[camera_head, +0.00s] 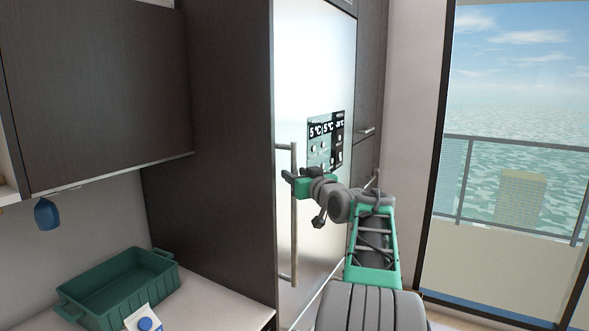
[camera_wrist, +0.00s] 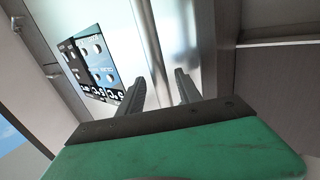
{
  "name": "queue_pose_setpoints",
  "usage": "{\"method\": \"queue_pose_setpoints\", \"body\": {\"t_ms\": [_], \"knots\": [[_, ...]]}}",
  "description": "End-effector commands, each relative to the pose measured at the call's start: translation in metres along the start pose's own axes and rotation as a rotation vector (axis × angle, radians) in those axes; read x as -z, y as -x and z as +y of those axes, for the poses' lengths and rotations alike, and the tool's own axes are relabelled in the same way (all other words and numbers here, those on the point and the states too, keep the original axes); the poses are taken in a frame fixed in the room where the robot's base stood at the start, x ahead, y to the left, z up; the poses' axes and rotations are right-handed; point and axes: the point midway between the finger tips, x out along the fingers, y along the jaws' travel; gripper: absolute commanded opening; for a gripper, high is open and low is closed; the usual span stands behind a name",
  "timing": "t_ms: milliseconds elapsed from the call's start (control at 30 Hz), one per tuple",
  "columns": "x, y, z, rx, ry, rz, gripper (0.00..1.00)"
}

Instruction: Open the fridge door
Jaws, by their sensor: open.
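The fridge (camera_head: 310,70) is a tall silver door set in dark cabinetry, closed, with a black display panel (camera_head: 326,139) showing temperatures. Its long vertical bar handle (camera_head: 294,240) runs along the door's left edge. My gripper (camera_head: 288,176) is at the upper part of the handle, its fingers pointing left towards the bar. In the wrist view, my two fingers (camera_wrist: 160,90) are apart, and a metallic bar that looks like the handle (camera_wrist: 154,45) runs down towards the gap between them. I cannot tell whether either finger touches the bar.
A dark cabinet (camera_head: 95,85) hangs at the left above a white counter (camera_head: 205,305). A green crate (camera_head: 112,282) and a milk carton (camera_head: 145,320) stand on the counter. A large window (camera_head: 515,150) is at the right.

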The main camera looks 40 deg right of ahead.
Motion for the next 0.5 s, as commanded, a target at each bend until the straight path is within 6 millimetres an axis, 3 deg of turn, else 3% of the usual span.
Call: {"method": "queue_pose_setpoints", "body": {"t_ms": [100,333,500], "knots": [[0.0009,-0.0095,-0.0012,0.002,0.000,0.000,0.41],[-0.0004,-0.0102,-0.0007,0.000,0.000,0.000,0.41],[-0.0003,-0.0100,-0.0008,0.000,0.000,0.000,0.28]]}}
